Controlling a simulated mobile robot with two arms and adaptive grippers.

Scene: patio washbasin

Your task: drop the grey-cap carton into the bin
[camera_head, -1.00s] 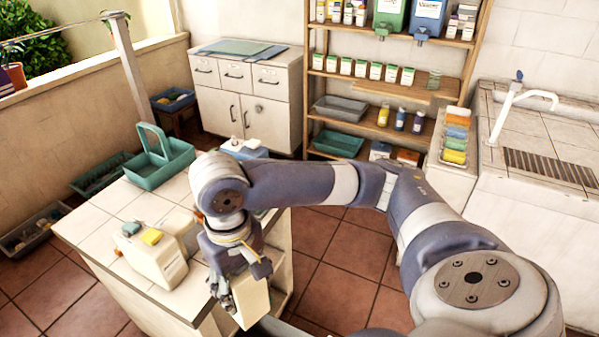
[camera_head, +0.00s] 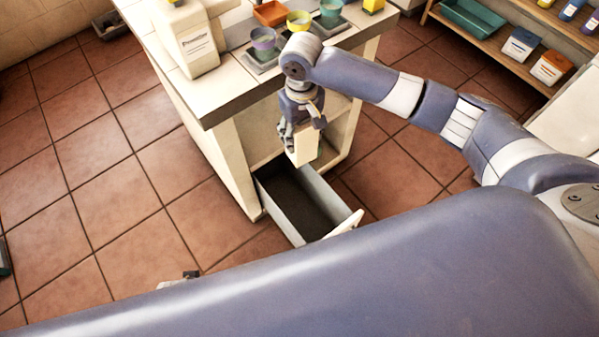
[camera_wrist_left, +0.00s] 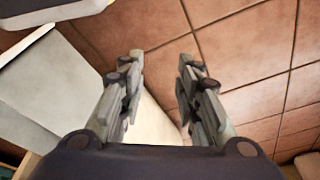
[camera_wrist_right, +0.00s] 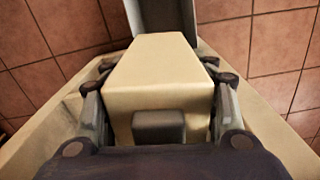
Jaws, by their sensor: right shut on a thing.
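My right gripper (camera_head: 299,128) is shut on the cream grey-cap carton (camera_head: 304,150). It holds the carton above the open pull-out bin (camera_head: 322,232), a grey box with a dark inside at the counter's end. In the right wrist view the carton (camera_wrist_right: 158,78) sits between the fingers, its grey cap (camera_wrist_right: 158,127) near the palm. Part of the bin (camera_wrist_right: 197,22) shows beyond it. My left gripper (camera_wrist_left: 158,85) is open and empty in the left wrist view, over floor and a pale panel.
The tiled counter (camera_head: 228,98) stands behind the bin. It bears a larger white carton (camera_head: 190,40), a purple cup (camera_head: 263,42), a yellow cup (camera_head: 298,20) and an orange tray (camera_head: 270,13). Open tiled floor (camera_head: 110,180) lies left. Low shelves (camera_head: 500,45) are at back right.

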